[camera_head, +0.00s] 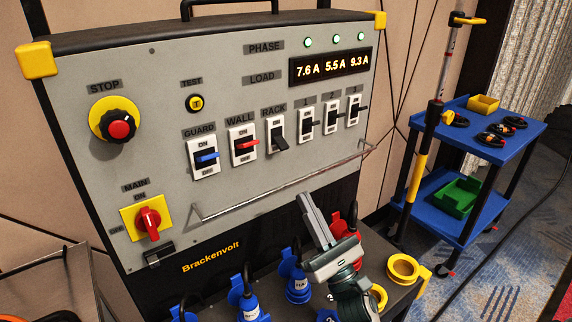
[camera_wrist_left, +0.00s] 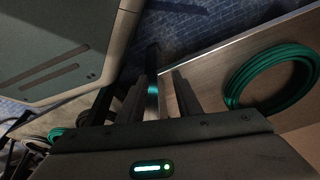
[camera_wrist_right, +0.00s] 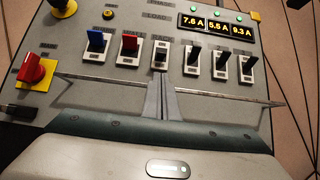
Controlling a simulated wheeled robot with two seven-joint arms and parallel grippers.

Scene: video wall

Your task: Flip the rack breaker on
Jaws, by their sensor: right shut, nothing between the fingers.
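The rack breaker (camera_head: 277,136) is a white plate with a black lever on the grey panel, right of the blue guard and red wall breakers. Its lever angles down towards the lower end of the plate. The same breaker shows in the right wrist view (camera_wrist_right: 160,53), just beyond my fingertips. My right gripper (camera_head: 313,197) is shut and empty, in front of the panel's lower part, below the breaker and apart from it. My left gripper (camera_wrist_left: 160,82) shows only in its wrist view, with its fingers apart and no object clearly held.
A metal rail (camera_head: 290,183) runs across the panel below the breakers. The red main switch (camera_head: 149,221) and stop button (camera_head: 121,129) are at left. Plugs and a yellow ring (camera_head: 403,268) are below. A blue cart (camera_head: 490,160) stands right. Green hose (camera_wrist_left: 270,75) lies near my left gripper.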

